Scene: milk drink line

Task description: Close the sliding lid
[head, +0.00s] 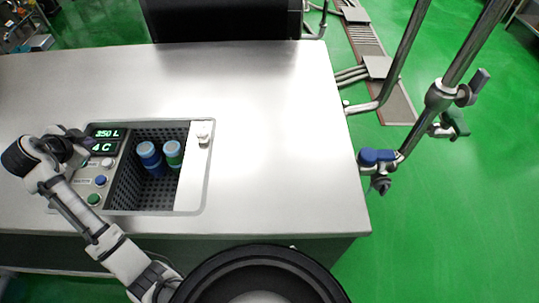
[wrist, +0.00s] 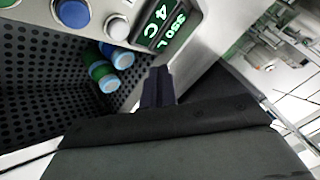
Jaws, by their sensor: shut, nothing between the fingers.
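The sliding lid (head: 192,178) is a narrow pale metal panel with a knob (head: 204,136) on it, at the right side of the well (head: 127,190). The well is open and its dark perforated inside shows. My gripper (head: 88,143) is over the control panel at the left of the well, beside the green displays, apart from the lid and its knob. In the wrist view the dark fingers (wrist: 158,86) are together and empty, close to the display. I cannot make out the lid in the wrist view.
The panel has displays (head: 105,140) and coloured buttons (head: 100,181). The steel counter (head: 270,130) is clear to the right. Pipes with a blue-handled valve (head: 377,156) stand beyond its right edge.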

